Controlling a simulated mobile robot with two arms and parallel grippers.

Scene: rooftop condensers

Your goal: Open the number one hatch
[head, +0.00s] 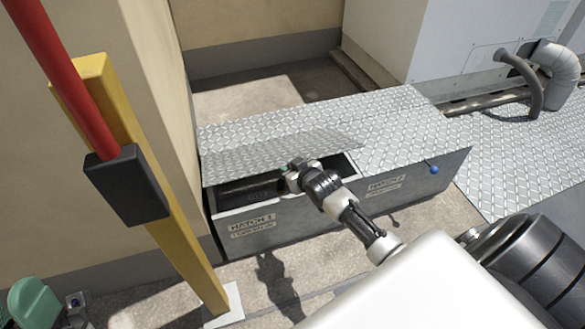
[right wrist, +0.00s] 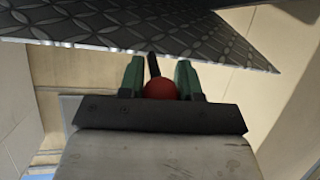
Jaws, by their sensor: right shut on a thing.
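The number one hatch is the left half of a low metal box with a front label reading HATCH 1 (head: 252,226). Its tread-plate lid (head: 270,145) is tilted up, with a dark gap under its front edge. My right gripper (head: 290,168) is at that front edge. In the right wrist view, its green fingers (right wrist: 160,82) are shut on a red ball knob (right wrist: 160,90), just below the lid's underside (right wrist: 140,28). In the head view the knob is hidden by the gripper. Part of my left gripper (head: 50,305) shows at the bottom left corner, cut off by the frame.
Hatch 2 (head: 410,130) on the right is closed, with a blue ball knob (head: 433,168) at its front. A yellow post (head: 150,190) and a red bar with a black block (head: 127,186) stand at left. A wall borders the box's left side.

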